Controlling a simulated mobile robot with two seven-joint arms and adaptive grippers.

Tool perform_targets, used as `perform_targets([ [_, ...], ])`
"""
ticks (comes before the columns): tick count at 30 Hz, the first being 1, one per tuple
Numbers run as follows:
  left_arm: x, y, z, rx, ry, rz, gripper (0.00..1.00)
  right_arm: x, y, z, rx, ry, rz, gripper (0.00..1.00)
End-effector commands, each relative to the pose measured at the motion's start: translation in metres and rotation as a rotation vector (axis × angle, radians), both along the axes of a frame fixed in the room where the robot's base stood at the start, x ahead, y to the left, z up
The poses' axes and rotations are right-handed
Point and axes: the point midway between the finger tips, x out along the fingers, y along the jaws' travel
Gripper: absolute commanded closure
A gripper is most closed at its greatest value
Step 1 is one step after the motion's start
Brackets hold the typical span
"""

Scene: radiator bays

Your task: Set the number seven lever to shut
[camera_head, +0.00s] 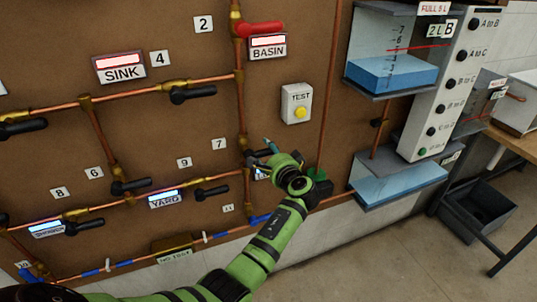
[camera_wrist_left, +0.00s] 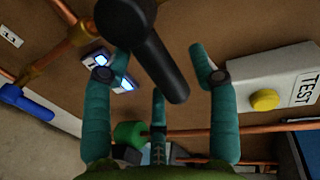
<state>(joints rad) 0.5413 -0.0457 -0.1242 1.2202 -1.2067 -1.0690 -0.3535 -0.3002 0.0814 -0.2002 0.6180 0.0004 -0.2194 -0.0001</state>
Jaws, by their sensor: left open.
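The number seven label (camera_head: 219,144) is on the brown board, just left of a vertical copper pipe. The black lever (camera_head: 260,153) beside it is mostly hidden by my left gripper (camera_head: 272,158) in the head view. In the left wrist view the black lever (camera_wrist_left: 155,55) reaches down from the top, between the spread teal fingers of my left gripper (camera_wrist_left: 153,66). The fingers are open and not closed on it; I cannot tell whether any finger touches it. My right gripper is not in view.
A white TEST box with a yellow button (camera_head: 299,104) is close right of the gripper. The lit BASIN sign (camera_head: 268,46) and red lever (camera_head: 262,29) are above. Below is a blue lever (camera_wrist_left: 25,102). Water tanks (camera_head: 392,72) stand to the right. Copper pipes cross the board.

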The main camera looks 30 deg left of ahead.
Motion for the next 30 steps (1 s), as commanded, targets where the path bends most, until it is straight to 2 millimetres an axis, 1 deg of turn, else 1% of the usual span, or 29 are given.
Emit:
perform_targets([
  [10, -0.033, -0.041, 0.009, -0.002, 0.001, -0.003, 0.41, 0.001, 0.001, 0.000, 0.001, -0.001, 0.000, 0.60],
  [15, -0.044, -0.053, 0.013, 0.000, 0.002, -0.001, 0.41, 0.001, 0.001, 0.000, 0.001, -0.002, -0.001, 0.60],
  [30, -0.046, -0.055, 0.014, 0.001, 0.003, -0.002, 0.41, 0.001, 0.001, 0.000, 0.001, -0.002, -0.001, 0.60],
])
